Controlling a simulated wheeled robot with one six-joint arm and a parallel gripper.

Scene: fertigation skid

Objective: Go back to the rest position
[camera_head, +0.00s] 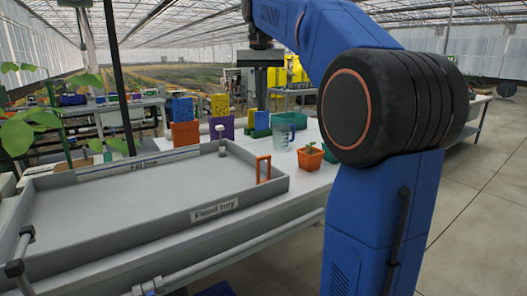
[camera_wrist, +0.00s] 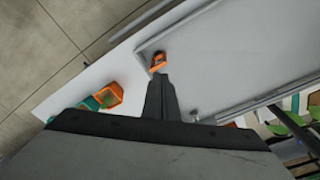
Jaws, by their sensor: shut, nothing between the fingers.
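My gripper (camera_head: 261,104) hangs pointing down at the end of my blue arm, above the far side of the bench in the body view. Its fingers are together and hold nothing. In the wrist view the closed fingers (camera_wrist: 159,78) point toward an orange frame (camera_wrist: 158,60), with the grey tray around it. The same orange frame (camera_head: 263,168) stands upright at the right end of the flood tray (camera_head: 240,202) in the body view. The gripper appears clear of the bench and touches nothing that I can see.
A clear jug (camera_head: 283,137), an orange pot with a seedling (camera_head: 310,157) and a green bin (camera_head: 290,121) stand right of the tray. A small grey fitting (camera_head: 221,141) rises at the tray's far edge. Coloured boxes (camera_head: 185,134) stand behind. Floor at right (camera_head: 480,190) is free.

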